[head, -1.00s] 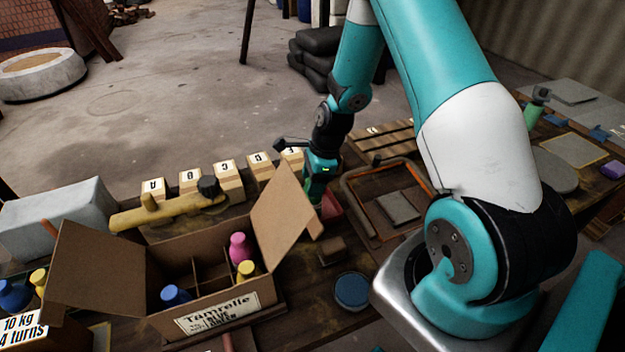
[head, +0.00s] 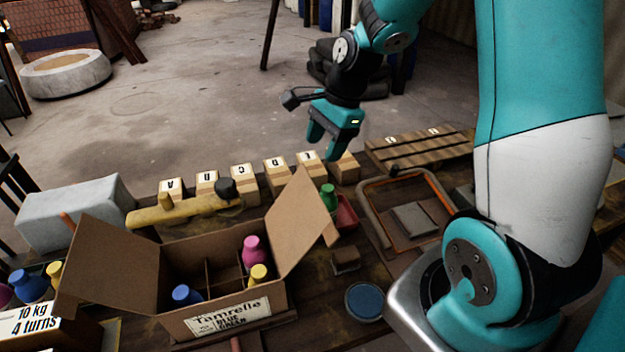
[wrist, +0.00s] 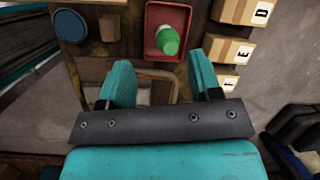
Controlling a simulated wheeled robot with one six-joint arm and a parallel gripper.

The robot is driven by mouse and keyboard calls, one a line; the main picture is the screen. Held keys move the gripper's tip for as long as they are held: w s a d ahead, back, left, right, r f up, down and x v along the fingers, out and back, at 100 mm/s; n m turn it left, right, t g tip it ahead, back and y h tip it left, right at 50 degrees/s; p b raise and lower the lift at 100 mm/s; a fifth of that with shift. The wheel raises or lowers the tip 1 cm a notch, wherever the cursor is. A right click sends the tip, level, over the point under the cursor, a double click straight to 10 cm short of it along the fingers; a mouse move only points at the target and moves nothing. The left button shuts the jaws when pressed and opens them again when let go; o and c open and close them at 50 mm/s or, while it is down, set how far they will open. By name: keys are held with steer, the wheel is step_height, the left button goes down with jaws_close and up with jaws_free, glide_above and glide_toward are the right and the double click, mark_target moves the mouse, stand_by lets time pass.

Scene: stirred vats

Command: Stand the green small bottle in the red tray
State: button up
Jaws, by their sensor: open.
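The green small bottle (head: 329,197) stands in the red tray (head: 346,214), just right of the cardboard box's open flap. In the wrist view the green bottle (wrist: 167,40) is inside the red tray (wrist: 183,13), with the tray's walls around it and its base partly hidden. My gripper (head: 322,150) is open and empty, raised above and behind the tray and apart from the bottle. In the wrist view its two fingers (wrist: 160,82) are spread, with the bottle beyond them.
A cardboard box (head: 235,310) with pink, yellow and blue bottles stands left of the tray. Lettered blocks (head: 245,181) line the back edge. A blue round dish (head: 364,301) and a brown block (head: 346,260) lie in front. An orange-edged frame (head: 410,190) is at right.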

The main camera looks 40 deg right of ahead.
steer(key=s+a+r+n, duration=0.5)
steer(key=s+a+n, duration=0.4)
steer(key=n, duration=0.3)
steer(key=s+a+r+n+g+y, duration=0.1)
steer(key=s+a+r+n, duration=0.4)
steer(key=s+a+n, duration=0.5)
steer(key=n, duration=0.3)
steer(key=shift+s+r, duration=0.3)
steer(key=shift+r, duration=0.05)
steer(key=shift+a, duration=0.1)
